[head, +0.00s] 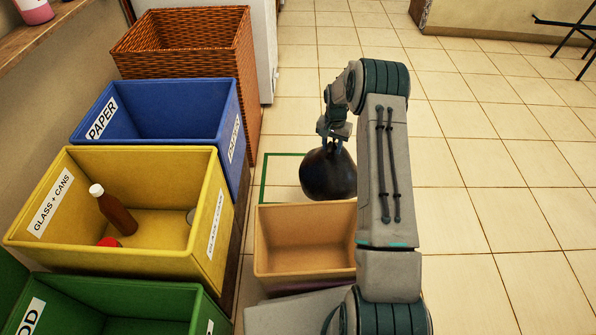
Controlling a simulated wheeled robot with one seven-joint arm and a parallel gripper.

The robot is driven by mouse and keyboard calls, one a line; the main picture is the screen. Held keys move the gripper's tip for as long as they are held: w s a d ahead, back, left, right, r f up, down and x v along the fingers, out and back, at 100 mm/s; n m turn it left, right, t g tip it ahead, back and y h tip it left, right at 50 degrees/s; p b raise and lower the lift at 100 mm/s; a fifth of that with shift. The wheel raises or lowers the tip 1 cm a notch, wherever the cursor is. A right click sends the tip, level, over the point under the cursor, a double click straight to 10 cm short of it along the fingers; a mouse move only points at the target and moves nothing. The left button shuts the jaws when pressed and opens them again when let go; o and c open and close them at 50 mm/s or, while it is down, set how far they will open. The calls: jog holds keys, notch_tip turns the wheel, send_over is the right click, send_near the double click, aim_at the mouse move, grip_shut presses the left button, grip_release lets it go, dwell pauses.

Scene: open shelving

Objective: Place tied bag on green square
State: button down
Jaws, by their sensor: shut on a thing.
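A dark, nearly black tied bag (328,176) hangs from my gripper (330,146), which is shut on its top. The green square (263,178) is an outline on the tiled floor. Its left edge and upper left corner show. The bag covers part of it in the head view, and the bag, my arm and a tan bin hide its right and near sides. I cannot tell how high the bag is above the floor.
An open tan bin (305,272) stands just in front of the square. To the left are a wicker basket (183,75), a blue paper bin (160,140), a yellow bin (196,268) holding a bottle (114,211), and a green bin (150,322). Tiled floor (480,170) is clear to the right.

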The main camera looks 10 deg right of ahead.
aim_at(302, 154)
jog(key=w+a+f+b, duration=0.1)
jog(key=a+f, duration=0.1)
jog(key=a, duration=0.1)
jog(key=w+a+f+b, duration=0.2)
jog(key=a, duration=0.1)
jog(key=w+a+f+b, duration=0.1)
jog(key=w+a+f, duration=0.1)
jog(key=a, duration=0.1)
jog(key=shift+w+a+f, duration=0.1)
jog(key=shift+a+f, duration=0.15)
jog(key=shift+f, duration=0.05)
jog(key=shift+f+b, duration=1.25)
jog(key=shift+f, duration=0.6)
jog(key=shift+f, duration=0.2)
jog(key=c, duration=0.9)
grip_release()
jog(key=shift+r, duration=0.1)
